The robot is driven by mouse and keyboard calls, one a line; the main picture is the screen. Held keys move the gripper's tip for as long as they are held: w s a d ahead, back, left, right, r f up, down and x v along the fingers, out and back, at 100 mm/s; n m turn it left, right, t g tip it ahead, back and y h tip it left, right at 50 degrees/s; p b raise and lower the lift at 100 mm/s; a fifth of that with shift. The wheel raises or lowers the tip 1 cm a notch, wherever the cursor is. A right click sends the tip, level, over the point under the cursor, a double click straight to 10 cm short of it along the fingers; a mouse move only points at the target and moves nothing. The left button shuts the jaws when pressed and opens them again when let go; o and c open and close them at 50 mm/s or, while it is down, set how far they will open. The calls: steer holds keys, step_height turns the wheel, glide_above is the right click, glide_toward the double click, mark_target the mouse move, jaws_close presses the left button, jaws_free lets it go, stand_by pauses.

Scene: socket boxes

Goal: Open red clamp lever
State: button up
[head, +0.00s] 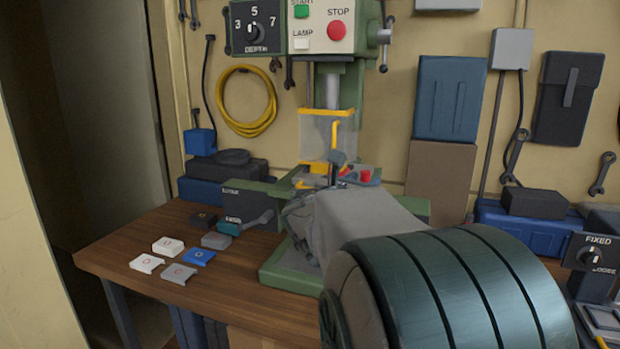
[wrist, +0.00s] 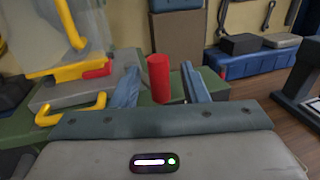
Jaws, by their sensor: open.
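A red upright cylinder, which looks like the handle of the red clamp lever (wrist: 158,80), stands between the two blue fingers of my gripper (wrist: 160,69) in the wrist view. My gripper is open, with a visible gap on each side of the red handle. Whether the fingertips reach level with it in depth is hard to tell. In the head view a small red part (head: 366,175) shows on the drill press, just beyond my grey wrist. My fingers are mostly hidden there by my own arm. The lever's lower end and pivot are hidden.
A yellow-framed clear guard (head: 326,135) hangs over the press table, close left of my gripper. A yellow bent handle (wrist: 75,108) and another red piece (wrist: 98,70) are near the left finger. Several small blocks lie on the wooden bench (head: 130,250) at left.

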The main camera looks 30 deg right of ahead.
steer(key=shift+x, duration=1.05)
